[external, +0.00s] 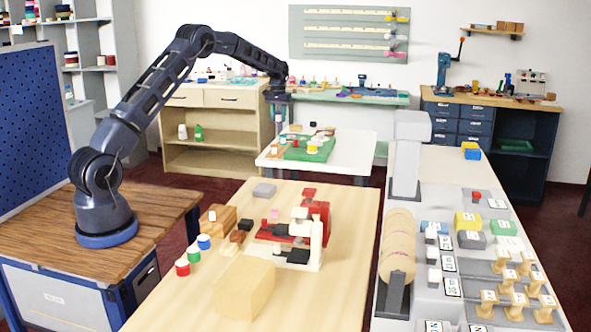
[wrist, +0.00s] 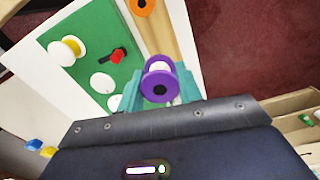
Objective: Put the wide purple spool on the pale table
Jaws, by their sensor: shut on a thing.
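The purple spool (wrist: 158,84), with wide purple flanges and a pale core, sits between the teal fingertips of my gripper (wrist: 160,92) in the wrist view. My gripper is shut on it. In the external view my gripper (external: 279,107) points down near the left back corner of the pale white table (external: 353,155). The spool is too small to make out there. The white table also shows at the left of the wrist view (wrist: 82,82), below the gripper.
A green mat (wrist: 82,22) on the white table carries a white-and-yellow spool (wrist: 67,50), a red piece (wrist: 118,56) and white discs (wrist: 103,82). Bare white surface shows at the table's right side.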

